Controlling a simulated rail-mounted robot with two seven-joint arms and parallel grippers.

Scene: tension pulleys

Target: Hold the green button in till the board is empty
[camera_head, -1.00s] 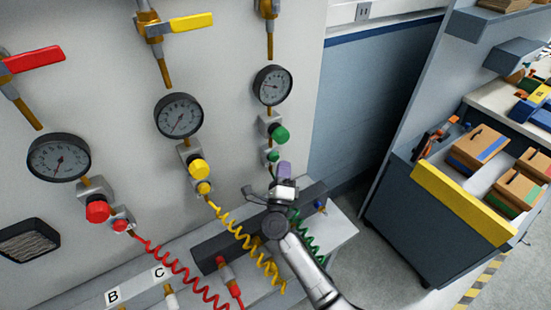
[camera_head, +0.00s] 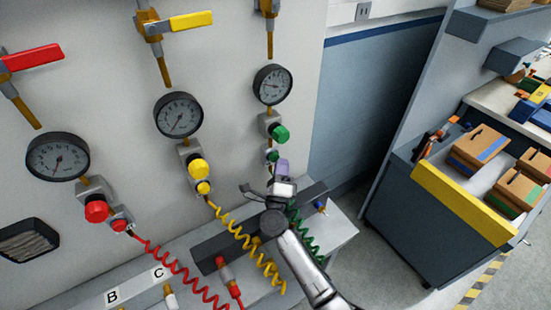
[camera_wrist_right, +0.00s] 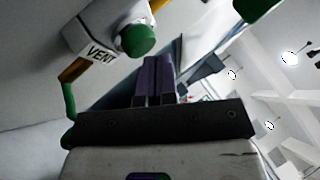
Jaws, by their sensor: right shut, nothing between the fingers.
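The green button (camera_wrist_right: 137,40) sits on a grey block marked VENT in the right wrist view. In the head view the small green button (camera_head: 272,156) is on the right-hand column of the board (camera_head: 225,60), below a larger green knob (camera_head: 280,133). My right gripper (camera_head: 281,165) is shut and empty, just below and right of the button. Its purple fingertips (camera_wrist_right: 156,62) show side by side close under the button in the wrist view. I cannot tell whether they touch it. My left gripper is not in view.
A round gauge (camera_head: 272,85) is above the green knob. Yellow and red columns with gauges stand to the left. A green coiled hose (camera_head: 306,232) and a yellow one (camera_head: 245,240) hang near my right arm. A cart with boxes (camera_head: 480,150) stands at the right.

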